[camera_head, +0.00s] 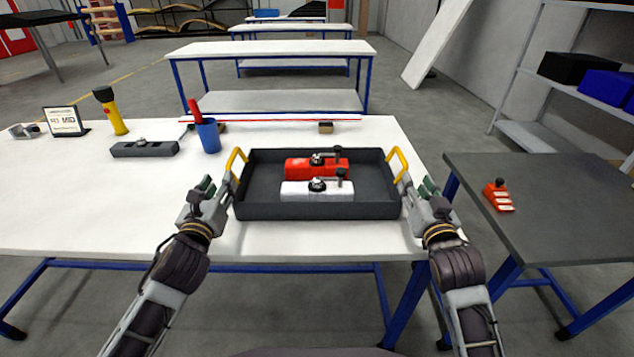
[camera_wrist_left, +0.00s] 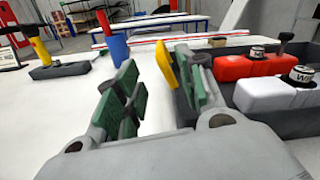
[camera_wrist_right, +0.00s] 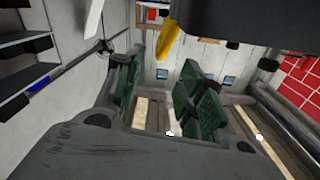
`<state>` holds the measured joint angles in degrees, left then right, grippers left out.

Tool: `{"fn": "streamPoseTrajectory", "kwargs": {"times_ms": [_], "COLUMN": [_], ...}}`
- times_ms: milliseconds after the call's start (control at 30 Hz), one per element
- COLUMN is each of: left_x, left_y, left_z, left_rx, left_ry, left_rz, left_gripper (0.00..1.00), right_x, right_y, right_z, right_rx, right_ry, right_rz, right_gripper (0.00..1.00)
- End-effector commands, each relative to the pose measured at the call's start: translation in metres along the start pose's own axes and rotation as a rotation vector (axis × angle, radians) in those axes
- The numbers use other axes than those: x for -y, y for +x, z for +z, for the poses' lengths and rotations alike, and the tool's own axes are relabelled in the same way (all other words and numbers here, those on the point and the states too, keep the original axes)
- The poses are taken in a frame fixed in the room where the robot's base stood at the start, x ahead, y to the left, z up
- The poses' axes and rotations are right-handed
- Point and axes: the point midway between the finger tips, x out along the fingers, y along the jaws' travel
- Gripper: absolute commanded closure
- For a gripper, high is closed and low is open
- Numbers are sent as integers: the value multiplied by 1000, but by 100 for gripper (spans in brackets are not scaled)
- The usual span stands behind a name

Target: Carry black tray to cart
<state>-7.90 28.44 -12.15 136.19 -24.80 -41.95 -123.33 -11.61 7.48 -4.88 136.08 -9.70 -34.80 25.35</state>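The black tray (camera_head: 318,211) lies flat on the white table, with a yellow handle at each end. It holds a red block (camera_head: 303,167) and a white block (camera_head: 303,190), each with a dark knob on top. My left gripper (camera_head: 209,186) is open beside the left handle (camera_head: 236,161); that handle shows just beyond its green fingers in the left wrist view (camera_wrist_left: 166,66). My right gripper (camera_head: 430,187) is open beside the right handle (camera_head: 399,163), which shows ahead of its fingers in the right wrist view (camera_wrist_right: 167,40). Neither gripper visibly holds a handle.
A dark-topped stand (camera_head: 560,210), possibly the cart, is right of the white table (camera_head: 60,225), across a gap. A red object (camera_head: 498,197) lies near its left edge. A blue cup (camera_head: 208,136), yellow flashlight (camera_head: 112,112) and grey block (camera_head: 144,149) are left of the tray.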

Motion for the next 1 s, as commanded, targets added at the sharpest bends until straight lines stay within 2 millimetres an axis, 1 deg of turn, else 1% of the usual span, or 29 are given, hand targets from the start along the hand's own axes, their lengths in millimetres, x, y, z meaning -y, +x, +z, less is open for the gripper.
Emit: {"fn": "streamPoseTrajectory", "kwargs": {"times_ms": [267, 467, 1000], "left_x": [0, 0, 0], "left_y": [2, 10, 50], "left_z": [0, 0, 0], "left_rx": [0, 1, 1], "left_ry": [-1, -2, -2], "left_rz": [0, 1, 1], "left_gripper": [61, 61, 61], "right_x": [0, 0, 0], "right_y": [2, 10, 50], "right_z": [0, 0, 0], "right_rx": [0, -1, -1], "right_ry": [0, 0, -1], "right_rz": [0, 0, 0], "right_gripper": [61, 61, 61]}}
